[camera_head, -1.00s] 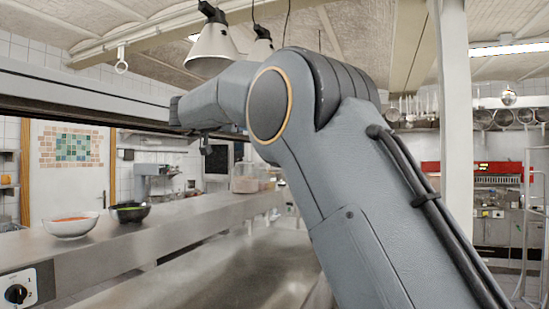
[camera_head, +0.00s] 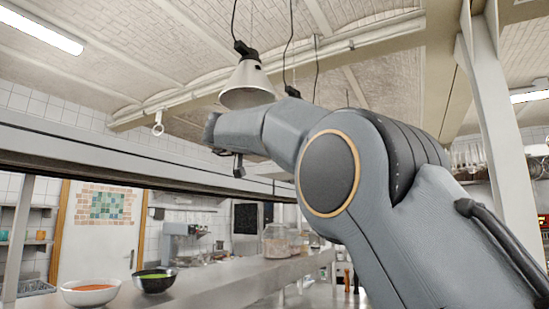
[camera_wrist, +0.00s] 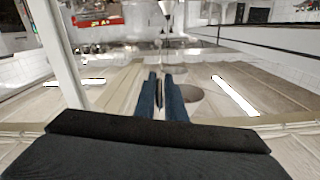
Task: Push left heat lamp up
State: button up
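A cream cone-shaped heat lamp (camera_head: 247,84) hangs on a dark cord from the ceiling, above and beyond my forearm in the head view. A second cord with a dark lamp top (camera_head: 292,92) shows to its right; the rest of that lamp is hidden behind my arm. My arm's end is below and left of the cream lamp there, and its fingers cannot be made out. In the wrist view, which is upside down, my gripper (camera_wrist: 160,78) has two blue fingers close together, a narrow gap between them, nothing clearly held.
A long metal shelf edge (camera_head: 90,145) runs across the left at arm height. A white bowl (camera_head: 90,293) and a dark bowl (camera_head: 154,281) stand on the counter (camera_head: 225,285) below. A white post (camera_head: 505,130) rises on the right.

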jog(key=o, duration=0.4)
jog(key=shift+s+d+r, duration=0.1)
jog(key=shift+r, duration=0.35)
jog(key=shift+f, duration=0.15)
jog(key=b+v, duration=0.3)
jog(key=v, duration=0.4)
jog(key=shift+s+a, duration=0.2)
jog(key=shift+s, duration=0.05)
